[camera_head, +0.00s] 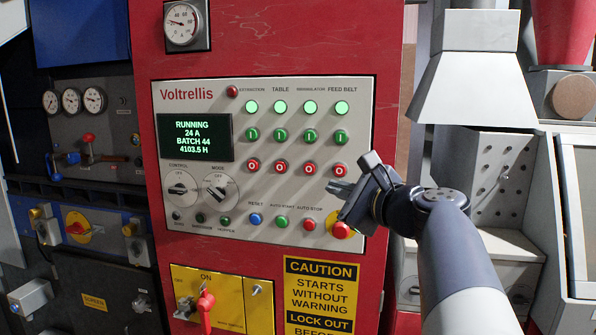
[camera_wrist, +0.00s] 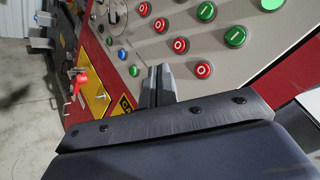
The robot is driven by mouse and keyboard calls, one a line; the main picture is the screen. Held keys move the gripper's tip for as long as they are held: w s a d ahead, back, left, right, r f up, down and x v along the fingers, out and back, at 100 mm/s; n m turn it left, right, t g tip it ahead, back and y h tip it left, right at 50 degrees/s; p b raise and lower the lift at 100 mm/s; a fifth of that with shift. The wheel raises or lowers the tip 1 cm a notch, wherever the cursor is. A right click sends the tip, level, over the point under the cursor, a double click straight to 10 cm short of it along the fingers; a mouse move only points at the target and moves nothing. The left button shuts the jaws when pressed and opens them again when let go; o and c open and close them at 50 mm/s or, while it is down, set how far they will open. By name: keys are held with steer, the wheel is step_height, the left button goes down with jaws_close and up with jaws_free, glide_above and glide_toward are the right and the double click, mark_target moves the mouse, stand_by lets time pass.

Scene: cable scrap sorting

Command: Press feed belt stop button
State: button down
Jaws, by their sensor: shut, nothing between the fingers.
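The feed belt stop button is a red round button marked O (camera_head: 339,169), at the right end of the row of red buttons under the FEED BELT label. In the wrist view it is the red button nearest my fingers (camera_wrist: 203,70). My gripper (camera_head: 335,188) is shut and empty, its tips just below the button in the head view. In the wrist view my gripper (camera_wrist: 158,72) is left of the button. The tips look apart from the button; their distance from the panel is hard to tell. The feed belt lamp (camera_head: 341,108) is lit green.
The grey panel (camera_head: 200,100) carries green start buttons above the red row. A red emergency button on a yellow base (camera_head: 341,230) sits below my gripper. The display (camera_head: 193,138) reads RUNNING. A red-handled switch (camera_head: 206,300) stands out at lower left.

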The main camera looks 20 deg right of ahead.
mark_target(340, 170)
stand_by(0.3)
steer(key=shift+w+d+p, duration=0.3)
steer(key=shift+w+d, duration=0.5)
steer(key=shift+w, duration=0.4)
steer(key=shift+w+d+p, duration=0.3)
steer(key=shift+w+d, duration=0.55)
steer(key=shift+w, duration=0.4)
steer(key=shift+w+d+p, duration=0.3)
steer(key=shift+w+d, duration=0.5)
steer(key=shift+w, duration=0.4)
steer(key=shift+w+d, duration=0.1)
steer(key=shift+w+d, duration=0.15)
steer(key=shift+w, duration=0.1)
steer(key=shift+w+d, duration=0.25)
steer(key=shift+w, duration=0.1)
steer(key=shift+s+a, duration=0.1)
steer(key=shift+s, duration=0.05)
steer(key=shift+s+a, duration=0.35)
steer(key=shift+s, duration=0.2)
stand_by(0.3)
